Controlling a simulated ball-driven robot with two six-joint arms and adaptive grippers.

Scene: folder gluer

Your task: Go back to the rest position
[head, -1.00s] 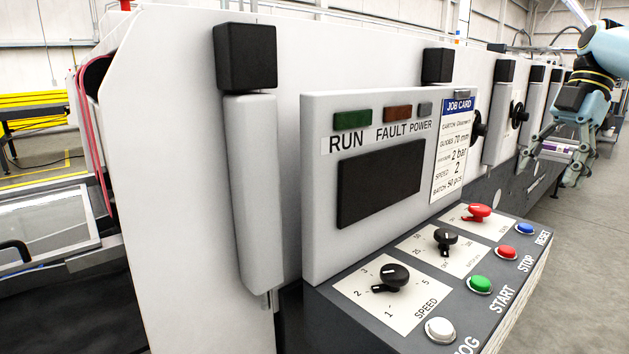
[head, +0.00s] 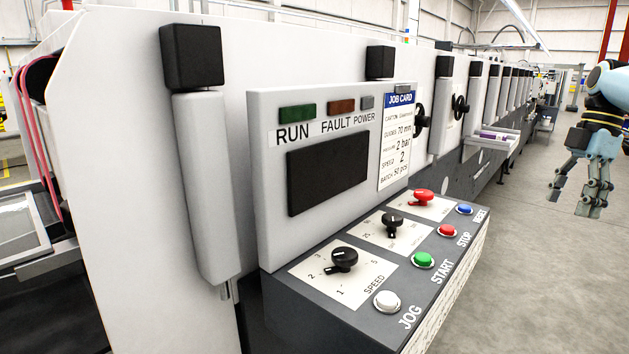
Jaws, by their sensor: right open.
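My right gripper (head: 574,196) hangs at the right of the head view, over the open floor and apart from the machine. Its fingers point down and are spread open, with nothing between them. My left gripper is not in the head view. The folder gluer's control panel (head: 262,250) stands in the middle, with a dark screen (head: 327,173) and a job card (head: 395,150). Its sloped console carries a black speed knob (head: 343,260), another black knob (head: 392,222) and a red knob (head: 422,197). White jog, green start, red stop and blue reset buttons line its front edge.
The long white machine (head: 130,150) runs back toward the right. A tray (head: 492,142) with purple items juts from its side, left of my right gripper. Black handwheels (head: 460,106) stick out nearer. The grey floor (head: 540,280) at the right is clear.

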